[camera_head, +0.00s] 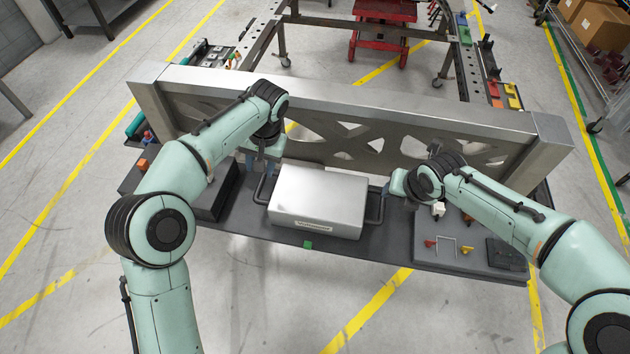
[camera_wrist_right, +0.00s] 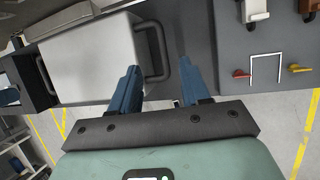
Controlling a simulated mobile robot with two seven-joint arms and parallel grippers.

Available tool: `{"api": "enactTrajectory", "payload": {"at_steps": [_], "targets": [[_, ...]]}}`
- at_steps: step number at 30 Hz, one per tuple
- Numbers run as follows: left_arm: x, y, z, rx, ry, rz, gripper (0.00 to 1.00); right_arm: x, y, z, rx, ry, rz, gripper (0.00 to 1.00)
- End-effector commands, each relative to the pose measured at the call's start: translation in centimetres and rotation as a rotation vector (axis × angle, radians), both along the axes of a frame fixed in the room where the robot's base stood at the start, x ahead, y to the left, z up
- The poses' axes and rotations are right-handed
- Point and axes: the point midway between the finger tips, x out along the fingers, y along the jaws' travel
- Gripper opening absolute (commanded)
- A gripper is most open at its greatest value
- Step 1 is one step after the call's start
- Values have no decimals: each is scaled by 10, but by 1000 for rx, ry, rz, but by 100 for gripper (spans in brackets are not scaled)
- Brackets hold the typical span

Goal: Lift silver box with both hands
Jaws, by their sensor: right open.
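The silver box (camera_head: 318,200) sits flat on the dark shelf, with a dark handle on each side and a label on its front. My right gripper (camera_head: 387,188) is at the box's right handle (camera_head: 376,212). In the right wrist view, its blue fingers (camera_wrist_right: 158,66) are apart, with the near end of that handle (camera_wrist_right: 166,50) between or just beyond their tips; contact cannot be told. My left gripper (camera_head: 258,165) points down behind the left handle (camera_head: 262,188). Its fingers are partly hidden by the wrist, and whether they are open is unclear. The box also shows in the right wrist view (camera_wrist_right: 90,55).
A large metal beam (camera_head: 340,110) with cut-outs stands close behind the box. A dark block (camera_head: 212,195) lies left of it. A grey panel (camera_head: 450,262) with small coloured parts lies right. A green mark (camera_head: 308,245) is on the shelf's front edge.

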Motion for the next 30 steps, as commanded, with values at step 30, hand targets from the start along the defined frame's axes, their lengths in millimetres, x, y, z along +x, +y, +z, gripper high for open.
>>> {"api": "enactTrajectory", "payload": {"at_steps": [30], "targets": [[1,20,-96,0,4,0,42,38,12,-89,1,2,4,46]]}}
